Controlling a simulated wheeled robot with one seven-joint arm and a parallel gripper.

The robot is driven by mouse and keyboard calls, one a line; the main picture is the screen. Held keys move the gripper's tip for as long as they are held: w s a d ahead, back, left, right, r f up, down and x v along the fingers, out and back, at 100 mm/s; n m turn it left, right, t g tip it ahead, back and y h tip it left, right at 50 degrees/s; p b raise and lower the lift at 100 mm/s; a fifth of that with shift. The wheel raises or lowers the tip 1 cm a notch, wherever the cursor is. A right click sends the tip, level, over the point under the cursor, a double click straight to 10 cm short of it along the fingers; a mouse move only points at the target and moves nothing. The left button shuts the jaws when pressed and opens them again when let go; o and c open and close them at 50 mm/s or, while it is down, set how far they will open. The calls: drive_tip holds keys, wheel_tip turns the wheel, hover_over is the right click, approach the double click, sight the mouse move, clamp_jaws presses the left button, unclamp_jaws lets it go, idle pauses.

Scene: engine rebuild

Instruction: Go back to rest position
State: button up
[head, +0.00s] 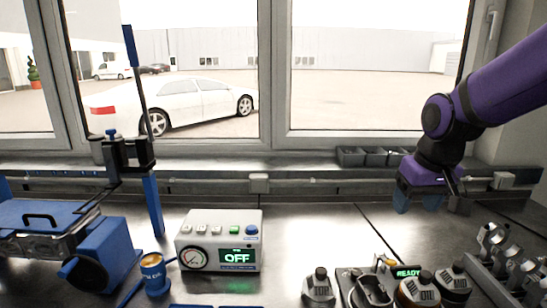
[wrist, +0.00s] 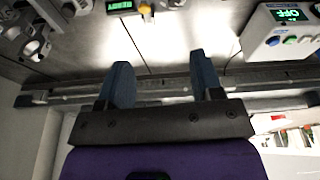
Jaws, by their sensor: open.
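My gripper (head: 418,200) hangs at the right of the head view, above the back of the bench, on my purple arm. Its two blue fingers are apart with nothing between them. The fingers touch no object that I can see.
A control box (head: 219,241) reading OFF stands mid-bench. A blue machine (head: 75,240) is at left, beside a gold-topped blue can (head: 154,272). A READY station (head: 408,272) and metal parts (head: 495,240) are at right. Small bins (head: 351,156) line the sill.

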drive_tip(key=s+d+r+t, duration=0.1)
drive_tip(key=s+r, duration=0.2)
drive_tip(key=s, duration=0.5)
drive_tip(key=s+d+r+m+t, duration=0.1)
drive_tip(key=s+r, duration=0.3)
drive_tip(key=s, duration=0.5)
drive_tip(key=shift+s+d+t, duration=0.15)
drive_tip(key=shift+d+t, duration=0.1)
drive_tip(key=shift+t, duration=0.05)
